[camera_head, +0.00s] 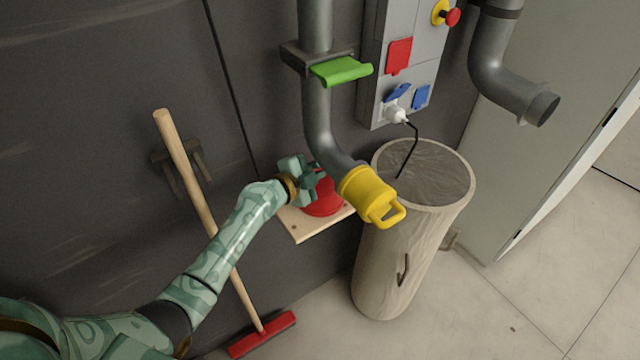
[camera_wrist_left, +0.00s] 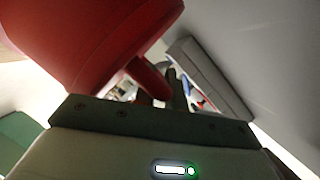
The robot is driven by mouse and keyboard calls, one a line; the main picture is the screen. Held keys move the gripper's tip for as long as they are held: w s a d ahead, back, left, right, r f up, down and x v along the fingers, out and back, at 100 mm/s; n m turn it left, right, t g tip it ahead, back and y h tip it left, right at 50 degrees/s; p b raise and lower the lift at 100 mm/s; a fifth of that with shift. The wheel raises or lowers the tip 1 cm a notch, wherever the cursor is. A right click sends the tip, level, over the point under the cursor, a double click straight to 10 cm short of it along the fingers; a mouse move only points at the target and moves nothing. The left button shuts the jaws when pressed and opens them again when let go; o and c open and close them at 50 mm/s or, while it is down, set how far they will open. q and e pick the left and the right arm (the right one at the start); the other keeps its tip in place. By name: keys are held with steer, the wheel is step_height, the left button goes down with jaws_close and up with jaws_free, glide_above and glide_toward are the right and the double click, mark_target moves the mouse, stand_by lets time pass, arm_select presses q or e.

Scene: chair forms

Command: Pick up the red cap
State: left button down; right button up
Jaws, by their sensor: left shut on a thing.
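The red cap (camera_head: 322,198) sits at a small wooden shelf (camera_head: 303,228) on the dark wall, partly hidden by my left gripper and the yellow cap. My left gripper (camera_head: 314,186) is shut on it. In the left wrist view the red cap (camera_wrist_left: 95,40) fills the upper left, its handle at the gripper fingers (camera_wrist_left: 170,90). I cannot tell whether the cap touches the shelf. My right gripper is not in view.
A grey pipe ends in a yellow cap (camera_head: 368,195) close right of my gripper. A log stump (camera_head: 395,250) stands below it. A red broom (camera_head: 195,190) leans left, near my arm. A green lever (camera_head: 341,70) and switch box (camera_head: 410,50) are above.

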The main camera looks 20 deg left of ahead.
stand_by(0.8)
arm_select(q)
steer(key=shift+r, duration=0.3)
steer(key=s+f+p+v, duration=0.1)
steer(key=f+v, duration=0.2)
steer(key=v, duration=1.2)
steer(key=a+f+p+v, duration=0.1)
steer(key=f+v, duration=0.2)
steer(key=v, duration=1.3)
step_height(320, 180, up, 7)
steer(key=p, duration=0.7)
steer(key=shift+s+f, duration=0.2)
steer(key=shift+d, duration=0.1)
